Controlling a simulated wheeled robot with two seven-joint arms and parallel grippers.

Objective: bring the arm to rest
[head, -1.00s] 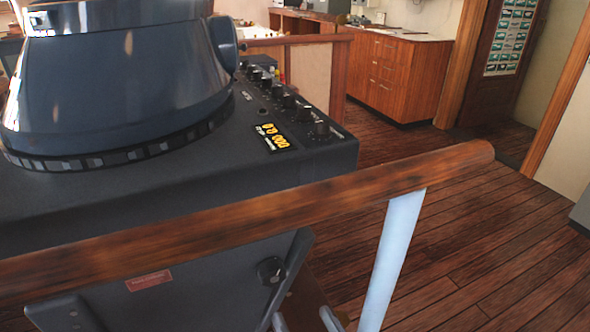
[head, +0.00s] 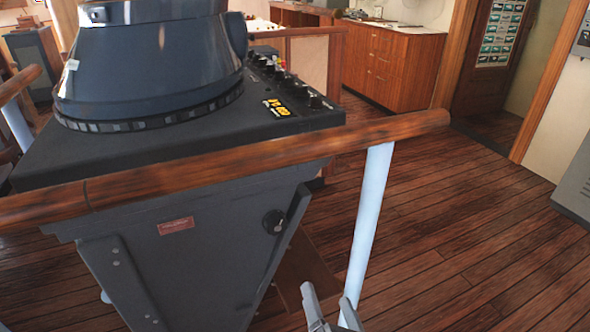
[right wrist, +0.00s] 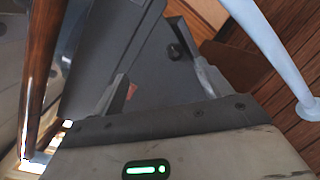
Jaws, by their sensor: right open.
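My right gripper (head: 330,305) shows at the bottom of the head view, just right of the middle. Its two grey fingers are apart and hold nothing. In the right wrist view the gripper (right wrist: 160,85) is open, with a dark grey console panel seen between and beyond its fingers. The gripper is on the near side of the console (head: 180,250), below the wooden handrail (head: 240,160). It appears left of the foot of the white rail post (head: 368,215). My left gripper is not in view.
The console carries a large dark hood (head: 150,60) and a row of knobs. The handrail and its post also show in the right wrist view, as a wooden rail (right wrist: 40,70) and a white post (right wrist: 265,45). Wooden cabinets (head: 385,65) stand behind. Bare plank floor (head: 470,220) lies open at right.

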